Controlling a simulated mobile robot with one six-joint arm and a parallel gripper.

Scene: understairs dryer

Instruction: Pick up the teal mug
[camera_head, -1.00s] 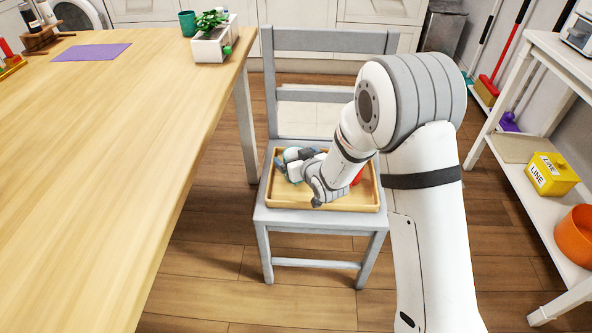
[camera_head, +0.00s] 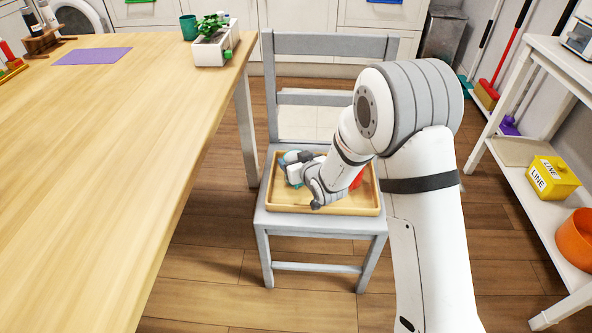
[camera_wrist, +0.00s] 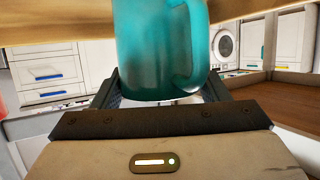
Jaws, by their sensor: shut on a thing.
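The teal mug (camera_wrist: 150,50) fills the upper middle of the wrist view, with its handle on the right side. My gripper (camera_wrist: 160,88) has a finger on each side of it and is shut on it. In the head view my gripper (camera_head: 298,170) is low over the left part of the wooden tray (camera_head: 340,208), and only a little of the mug (camera_head: 292,156) shows past it. Whether the mug still touches the tray cannot be told.
The tray lies on the seat of a grey chair (camera_head: 325,222). A red thing (camera_head: 357,179) lies in the tray, partly behind my arm. A wooden table (camera_head: 120,130) stands left, with a green cup (camera_head: 188,27) and a planter (camera_head: 212,48). A white shelf (camera_head: 525,160) stands right.

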